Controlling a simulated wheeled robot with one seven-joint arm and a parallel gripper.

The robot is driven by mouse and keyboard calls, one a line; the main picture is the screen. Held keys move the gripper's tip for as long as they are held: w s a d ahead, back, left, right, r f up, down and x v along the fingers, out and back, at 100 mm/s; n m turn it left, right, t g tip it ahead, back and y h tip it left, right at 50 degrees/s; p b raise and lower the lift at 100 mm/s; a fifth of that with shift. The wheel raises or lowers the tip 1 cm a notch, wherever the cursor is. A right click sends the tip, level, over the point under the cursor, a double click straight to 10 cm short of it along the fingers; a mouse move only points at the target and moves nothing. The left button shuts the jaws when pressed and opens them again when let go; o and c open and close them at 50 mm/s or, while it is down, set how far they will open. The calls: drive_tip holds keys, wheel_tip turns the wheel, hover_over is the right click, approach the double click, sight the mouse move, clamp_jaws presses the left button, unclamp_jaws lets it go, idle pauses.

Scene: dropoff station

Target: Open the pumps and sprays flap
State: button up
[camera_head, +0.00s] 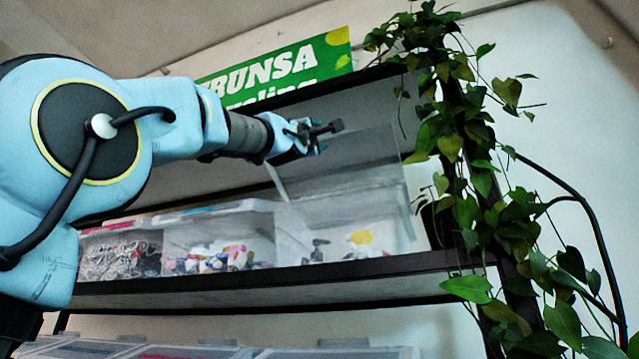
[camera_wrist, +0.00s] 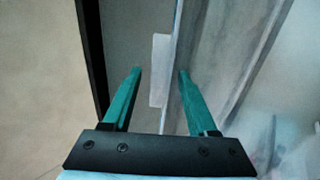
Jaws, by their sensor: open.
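The right-hand clear bin (camera_head: 345,232) stands on the shelf, with dark, white and yellow small items inside. I cannot read a label on it. Its clear flap (camera_head: 350,160) appears raised, tilted up above the bin. My gripper (camera_head: 325,130) is at the flap's upper part, open. In the wrist view, the two teal fingers (camera_wrist: 159,72) are apart. A pale tab (camera_wrist: 160,70) shows between the fingertips, beside a clear panel (camera_wrist: 225,50). I cannot tell whether a finger touches either one.
Two more clear bins stand to the left, one with mixed small items (camera_head: 225,245) and one with wiry items (camera_head: 120,254). A leafy plant (camera_head: 465,180) hangs by the right shelf post. The dark shelf edge (camera_head: 280,290) runs below the bins. A green sign (camera_head: 285,75) is behind.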

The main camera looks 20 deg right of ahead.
drive_tip(key=shift+w+d+r, duration=0.2)
clamp_jaws()
idle(0.5)
idle(1.0)
